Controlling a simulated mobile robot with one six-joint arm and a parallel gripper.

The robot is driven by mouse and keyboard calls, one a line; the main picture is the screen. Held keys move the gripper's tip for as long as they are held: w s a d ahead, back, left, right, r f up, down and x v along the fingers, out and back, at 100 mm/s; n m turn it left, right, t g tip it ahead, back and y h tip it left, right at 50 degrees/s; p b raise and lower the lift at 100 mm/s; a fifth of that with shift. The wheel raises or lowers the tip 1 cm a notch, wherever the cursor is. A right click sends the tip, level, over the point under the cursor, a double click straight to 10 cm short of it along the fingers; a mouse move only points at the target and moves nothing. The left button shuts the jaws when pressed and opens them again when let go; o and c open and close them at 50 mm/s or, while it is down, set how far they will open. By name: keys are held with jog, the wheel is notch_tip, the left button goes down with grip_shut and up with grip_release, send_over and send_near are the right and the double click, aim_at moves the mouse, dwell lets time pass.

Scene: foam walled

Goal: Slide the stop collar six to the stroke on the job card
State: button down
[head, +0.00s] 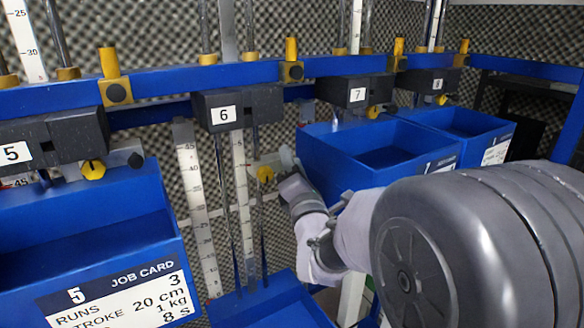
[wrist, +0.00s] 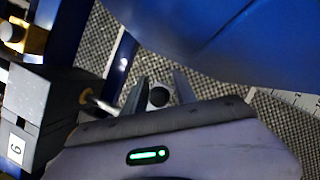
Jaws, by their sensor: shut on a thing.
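Station block 6 (head: 231,108) hangs on the blue rail, with thin rods and a pale numbered scale (head: 242,205) below it. The stop collar six shows a yellow part (head: 265,174) just below the block, right of the scale; its exact reading is too small to tell. My gripper (head: 284,163) is at the collar's right side, shut on its knob. In the wrist view, a dark round knob (wrist: 159,96) sits between my fingers. Block 6 also shows in the wrist view (wrist: 30,120). Job card six is not in view.
Bin 5 (head: 85,225) stands at left; its card (head: 120,295) reads stroke 20 cm. Blue bin 6 (head: 270,305) lies below the rods. Blue bin 7 (head: 345,165) stands close right of my gripper. Blocks 7 (head: 355,92) and 8 (head: 437,82) are farther right.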

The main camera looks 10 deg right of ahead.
jog(key=c, duration=1.2)
grip_release()
jog(key=shift+a, duration=0.1)
jog(key=shift+c, duration=0.2)
jog(key=shift+s+f, duration=0.1)
